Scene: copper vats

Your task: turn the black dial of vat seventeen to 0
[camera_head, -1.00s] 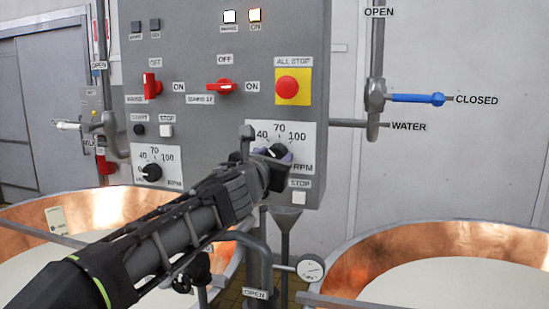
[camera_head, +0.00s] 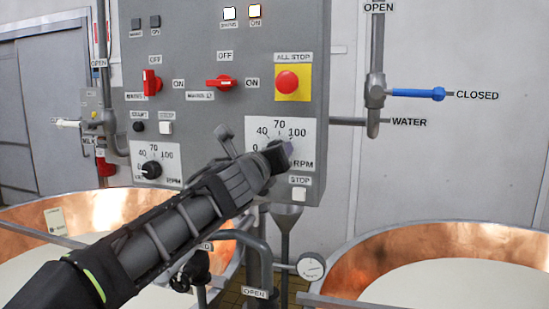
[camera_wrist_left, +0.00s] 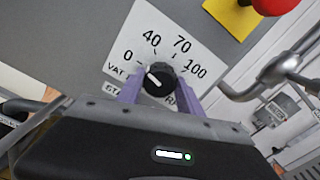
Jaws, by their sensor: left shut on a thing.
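The black dial (camera_wrist_left: 159,77) sits on a white scale plate (camera_wrist_left: 172,38) marked 0, 40, 70 and 100. The dial's white pointer line points up-left in the left wrist view, roughly toward the 0 mark. My left gripper (camera_wrist_left: 158,88) is shut on the dial, with a purple finger on each side of it. In the head view my left gripper (camera_head: 280,155) covers most of the dial and the lower part of the plate. The plate's "VAT" text is partly hidden, so its number cannot be read. My right gripper is in neither view.
A second black dial (camera_head: 151,170) is at the panel's lower left. Above the held dial are a red all-stop button (camera_head: 287,82) and a red switch (camera_head: 220,83). A white stop button (camera_head: 299,194) is just below. Copper vats (camera_head: 425,240) stand under the panel.

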